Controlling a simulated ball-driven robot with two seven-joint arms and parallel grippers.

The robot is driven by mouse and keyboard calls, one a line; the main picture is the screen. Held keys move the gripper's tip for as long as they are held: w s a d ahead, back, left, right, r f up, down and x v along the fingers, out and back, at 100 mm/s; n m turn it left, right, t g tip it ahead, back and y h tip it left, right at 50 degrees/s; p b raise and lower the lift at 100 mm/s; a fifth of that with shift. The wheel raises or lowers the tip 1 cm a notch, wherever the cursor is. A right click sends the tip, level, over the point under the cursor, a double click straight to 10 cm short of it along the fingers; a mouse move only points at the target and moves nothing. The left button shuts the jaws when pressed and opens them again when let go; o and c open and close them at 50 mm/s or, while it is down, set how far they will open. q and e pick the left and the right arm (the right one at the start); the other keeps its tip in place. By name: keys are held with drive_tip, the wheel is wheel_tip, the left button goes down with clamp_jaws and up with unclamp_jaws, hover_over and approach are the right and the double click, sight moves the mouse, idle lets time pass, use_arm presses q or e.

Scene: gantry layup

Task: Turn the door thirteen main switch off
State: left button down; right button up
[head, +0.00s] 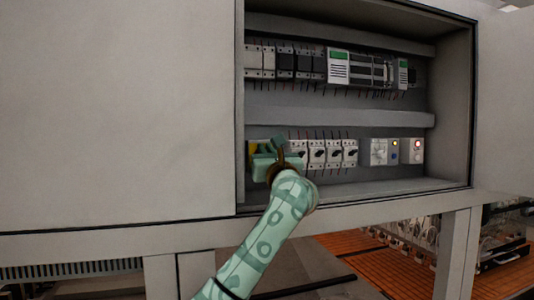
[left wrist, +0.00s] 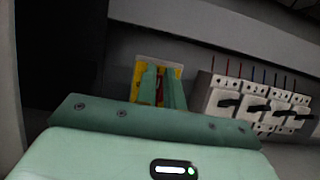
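The main switch shows in the left wrist view as a yellow plate (left wrist: 138,82) with a red handle (left wrist: 160,88), at the left end of the lower row in the cabinet. In the head view only a yellow edge of the plate (head: 252,148) shows; my gripper hides the rest. My left gripper (head: 268,152) is at the switch. In the left wrist view its two green fingers (left wrist: 161,80) stand close together, one on each side of the red handle, and appear shut on it. The fingers partly cover the handle, so its exact angle is hard to tell. My right gripper is not in view.
Several white breakers with black knobs (head: 317,154) stand just right of the switch. The cabinet's left edge (head: 239,110) is close to my gripper. A shelf (head: 340,117) runs above.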

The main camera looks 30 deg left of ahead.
use_arm(q)
drive_tip(key=shift+w+f, duration=0.15)
drive_tip(key=shift+f, duration=0.35)
drive_tip(key=n+g+b, duration=0.1)
drive_tip(key=n+g, duration=0.1)
drive_tip(key=n, duration=0.2)
drive_tip(key=n+g+y+b, duration=0.1)
drive_tip(key=n+g, duration=0.1)
drive_tip(key=n, duration=0.3)
drive_tip(key=n+g+b, duration=0.1)
drive_tip(key=n+g, duration=0.1)
drive_tip(key=n, duration=0.3)
drive_tip(key=shift+s+a+g+y, duration=0.25)
drive_tip(key=shift+s+g+y, duration=0.05)
drive_tip(key=shift+s+g, duration=0.1)
drive_tip(key=n+g, duration=0.1)
drive_tip(key=n, duration=0.3)
drive_tip(key=shift+s+f+p, duration=0.1)
drive_tip(key=shift+p, duration=0.3)
drive_tip(key=shift+a+f+n+g+h+p, duration=0.1)
drive_tip(key=shift+n+g+h+p, duration=0.3)
drive_tip(key=shift+n, duration=0.65)
drive_tip(key=shift+f+n+g+h+p, duration=0.1)
drive_tip(key=shift+n+g+h+p, duration=0.3)
drive_tip(key=shift+n, duration=0.65)
drive_tip(key=shift+s, duration=0.1)
drive_tip(key=c, duration=1.5)
unclamp_jaws()
drive_tip(key=shift+a, duration=0.1)
